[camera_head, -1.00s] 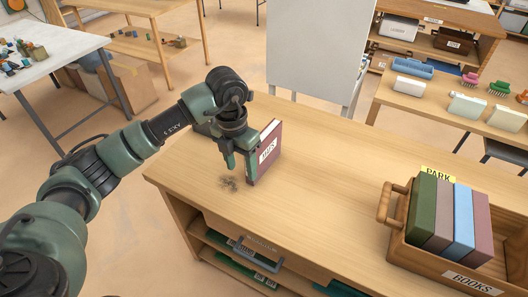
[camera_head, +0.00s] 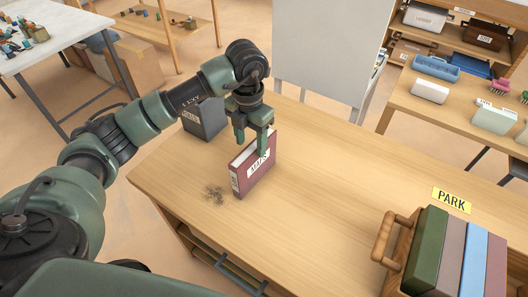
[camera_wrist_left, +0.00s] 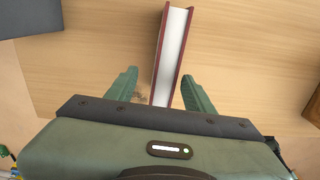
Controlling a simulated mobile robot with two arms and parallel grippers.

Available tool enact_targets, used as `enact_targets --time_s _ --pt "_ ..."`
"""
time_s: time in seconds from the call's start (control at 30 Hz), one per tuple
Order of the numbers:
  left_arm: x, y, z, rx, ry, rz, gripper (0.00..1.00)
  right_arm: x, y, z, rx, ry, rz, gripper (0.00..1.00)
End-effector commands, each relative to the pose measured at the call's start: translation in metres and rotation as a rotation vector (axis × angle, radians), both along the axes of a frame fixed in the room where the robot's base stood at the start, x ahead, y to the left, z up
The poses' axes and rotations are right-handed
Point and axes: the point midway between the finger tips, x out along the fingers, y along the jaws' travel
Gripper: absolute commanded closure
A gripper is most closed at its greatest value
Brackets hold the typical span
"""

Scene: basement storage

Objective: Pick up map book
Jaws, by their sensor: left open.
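The map book (camera_head: 258,176), maroon with a white "MAPS" label, stands upright on the wooden table (camera_head: 330,190). My left gripper (camera_head: 252,146) points down at the book's upper part, its fingers open. In the left wrist view, the book (camera_wrist_left: 171,55) shows its pale page edge and runs between the two spread fingers of the gripper (camera_wrist_left: 159,76). There is a gap on both sides, wider on the left finger's side. My right gripper is not in view.
A dark grey box (camera_head: 204,118) stands behind the book, near my left forearm. A dark smudge (camera_head: 214,195) lies left of the book. A wooden crate of books (camera_head: 392,246) and a yellow "PARK" sign (camera_head: 452,200) are at the right. The table's middle is clear.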

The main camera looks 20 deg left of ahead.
Motion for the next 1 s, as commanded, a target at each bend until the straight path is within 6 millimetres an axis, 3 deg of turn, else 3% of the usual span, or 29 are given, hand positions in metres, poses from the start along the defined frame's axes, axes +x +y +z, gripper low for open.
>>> enact_targets --time_s 0.27,0.73,1.0 --pt "-0.001 -0.001 -0.014 0.000 0.004 0.000 0.47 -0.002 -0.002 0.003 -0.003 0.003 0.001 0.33" --pt "-0.004 -0.006 -0.073 0.000 0.003 0.000 0.47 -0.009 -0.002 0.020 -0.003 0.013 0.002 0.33" --pt "-0.003 -0.006 -0.078 0.000 0.000 0.000 0.47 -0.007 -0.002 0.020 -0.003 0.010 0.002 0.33"
